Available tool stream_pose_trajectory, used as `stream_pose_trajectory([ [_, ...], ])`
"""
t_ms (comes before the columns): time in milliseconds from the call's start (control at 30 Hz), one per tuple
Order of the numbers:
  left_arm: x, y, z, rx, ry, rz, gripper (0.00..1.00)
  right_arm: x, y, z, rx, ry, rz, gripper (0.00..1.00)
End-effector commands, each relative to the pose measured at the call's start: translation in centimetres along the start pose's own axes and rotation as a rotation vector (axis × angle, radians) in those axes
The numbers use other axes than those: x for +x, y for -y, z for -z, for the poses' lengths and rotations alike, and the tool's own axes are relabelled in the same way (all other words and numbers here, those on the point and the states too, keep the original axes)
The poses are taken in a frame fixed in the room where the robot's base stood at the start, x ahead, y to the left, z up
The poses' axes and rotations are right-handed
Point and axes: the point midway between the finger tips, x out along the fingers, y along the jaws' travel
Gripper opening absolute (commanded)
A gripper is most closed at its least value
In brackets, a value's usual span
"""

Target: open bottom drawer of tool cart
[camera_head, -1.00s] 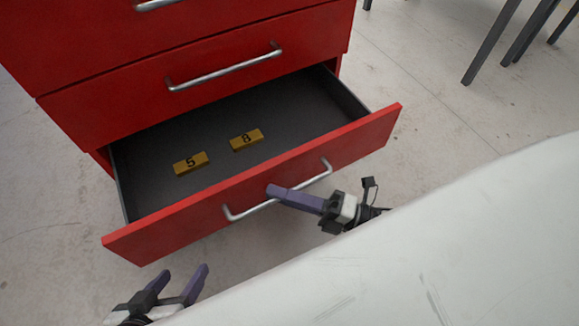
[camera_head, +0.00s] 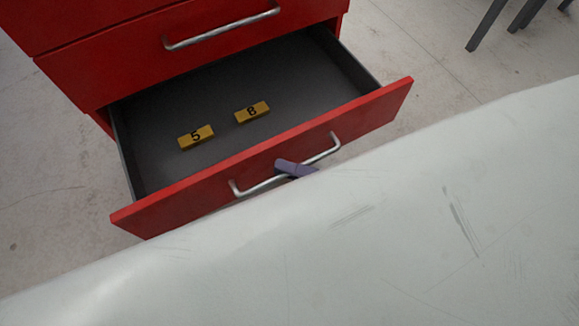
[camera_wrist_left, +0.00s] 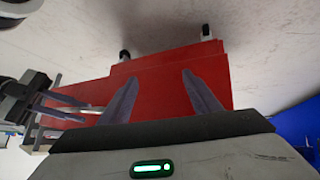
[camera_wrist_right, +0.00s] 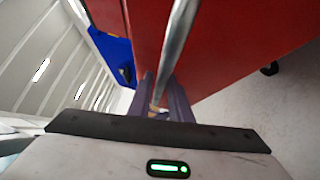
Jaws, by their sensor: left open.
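The red tool cart's bottom drawer (camera_head: 180,207) stands well open in the head view. Its dark grey inside shows two yellow blocks marked 5 (camera_head: 196,137) and 8 (camera_head: 252,112). My right gripper (camera_head: 295,168) is at the silver bar handle (camera_head: 322,156) on the drawer front. In the right wrist view its fingers (camera_wrist_right: 162,82) are close together around the handle (camera_wrist_right: 176,45). My left gripper (camera_wrist_left: 157,72) is open and empty, facing the red drawer front (camera_wrist_left: 155,90) in the left wrist view. It is hidden in the head view.
A closed red drawer with its own handle (camera_head: 222,32) is above. A large pale surface (camera_head: 400,240) fills the lower head view and hides my arms. Dark legs (camera_head: 490,25) stand at the top right. Pale floor is clear right of the cart. A blue object (camera_wrist_right: 112,55) shows in the right wrist view.

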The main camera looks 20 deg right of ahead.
Motion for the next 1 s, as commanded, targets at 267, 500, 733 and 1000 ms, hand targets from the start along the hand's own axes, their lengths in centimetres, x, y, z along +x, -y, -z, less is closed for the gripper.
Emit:
stream_pose_trajectory([
  [267,-0.1,0.0,0.1,0.0,-0.001,0.0,0.57,-0.9,0.1,0.1,0.002,0.0,0.003,0.18],
  [500,-0.3,0.0,0.4,-0.004,-0.016,0.003,0.57,-5.5,0.1,0.1,0.003,-0.001,0.005,0.18],
  [733,-0.4,0.0,-0.1,-0.009,-0.009,0.006,0.57,-9.2,0.1,0.0,0.001,0.0,0.003,0.18],
  [1000,-0.4,0.1,-0.3,-0.01,-0.006,0.007,0.57,-10.4,0.0,0.0,0.0,0.001,0.0,0.18],
])
